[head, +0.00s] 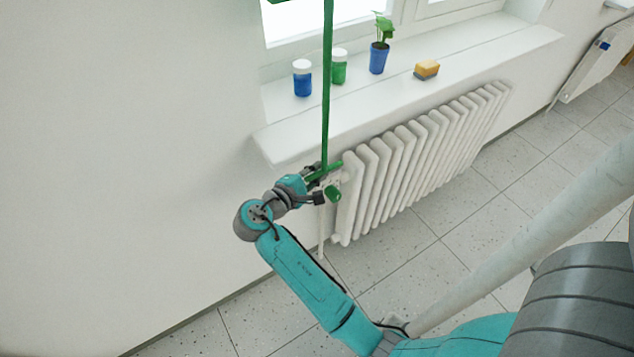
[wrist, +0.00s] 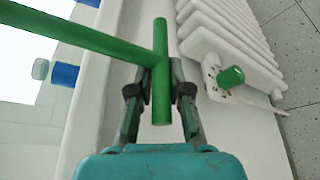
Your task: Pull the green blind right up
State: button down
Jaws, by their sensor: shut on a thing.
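A green pull strap (head: 327,85) hangs straight down in front of the window, with a green crossbar handle (head: 330,170) at its lower end. In the wrist view the handle (wrist: 161,45) lies between my fingers and the strap (wrist: 75,30) runs off to the upper left. My gripper (head: 314,178) is shut on the handle; in the wrist view the gripper (wrist: 160,90) has a finger on each side of it. Only a sliver of the green blind (head: 283,1) shows at the top edge of the head view; the rest is out of frame.
The white windowsill (head: 480,60) holds a blue jar (head: 302,80), a green jar (head: 339,68), a potted plant (head: 379,58) and a sponge (head: 427,70). A white radiator (head: 420,160) with a green valve knob (head: 333,194) stands close beside my gripper. The wall at left is bare.

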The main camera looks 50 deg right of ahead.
jog(key=shift+s+d+r, duration=0.1)
jog(key=shift+s+r, duration=0.15)
jog(key=shift+r, duration=0.1)
jog(key=c, duration=1.1)
grip_release()
jog(key=shift+c, duration=0.2)
jog(key=shift+w+a+r, duration=0.1)
jog(key=shift+a+r, duration=0.05)
jog(key=shift+a, duration=0.35)
jog(key=v, duration=1.1)
